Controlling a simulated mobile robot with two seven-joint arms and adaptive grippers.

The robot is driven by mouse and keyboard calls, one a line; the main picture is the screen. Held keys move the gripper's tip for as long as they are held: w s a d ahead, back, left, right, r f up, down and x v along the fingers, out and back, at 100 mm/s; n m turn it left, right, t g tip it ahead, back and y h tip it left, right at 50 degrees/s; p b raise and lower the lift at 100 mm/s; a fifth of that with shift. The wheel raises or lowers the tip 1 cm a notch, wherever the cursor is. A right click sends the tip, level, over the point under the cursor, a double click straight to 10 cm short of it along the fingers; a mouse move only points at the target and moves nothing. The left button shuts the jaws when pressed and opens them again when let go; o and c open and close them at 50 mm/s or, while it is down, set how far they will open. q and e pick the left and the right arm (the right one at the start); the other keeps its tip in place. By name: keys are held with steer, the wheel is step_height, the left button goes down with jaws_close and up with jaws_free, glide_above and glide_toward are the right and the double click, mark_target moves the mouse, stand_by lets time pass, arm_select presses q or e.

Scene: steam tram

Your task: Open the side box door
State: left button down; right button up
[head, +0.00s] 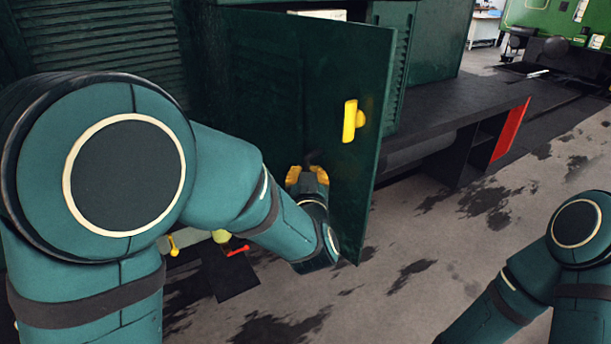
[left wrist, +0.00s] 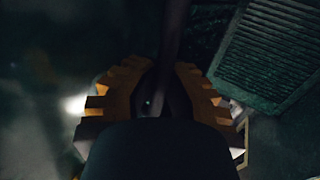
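The side box door (head: 325,110) is a dark green panel standing swung open in the middle of the head view. A yellow handle (head: 350,121) is on its face. My left gripper (head: 307,172), with yellow-orange fingers, is low on the inner side of the door, apart from the yellow handle. In the left wrist view its fingers (left wrist: 160,70) are spread, with a dark bar (left wrist: 170,40) running between them; I cannot tell whether they touch it. My right gripper is out of view; only my right arm shows at the lower right.
Green louvred body panels (head: 105,45) stand at the back left. A dark running board (head: 450,105) and a red panel (head: 511,129) are at the right. Grey stained floor (head: 440,250) lies open in front. Small yellow and red levers (head: 238,250) are low at the left.

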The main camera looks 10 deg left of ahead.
arm_select(q)
steer(key=shift+s+d+f, duration=0.1)
steer(key=shift+s+f, duration=0.05)
steer(key=shift+s, duration=0.15)
steer(key=c, duration=1)
jaws_free()
steer(key=shift+d, duration=0.1)
steer(key=v, duration=0.7)
steer(key=shift+s, duration=0.3)
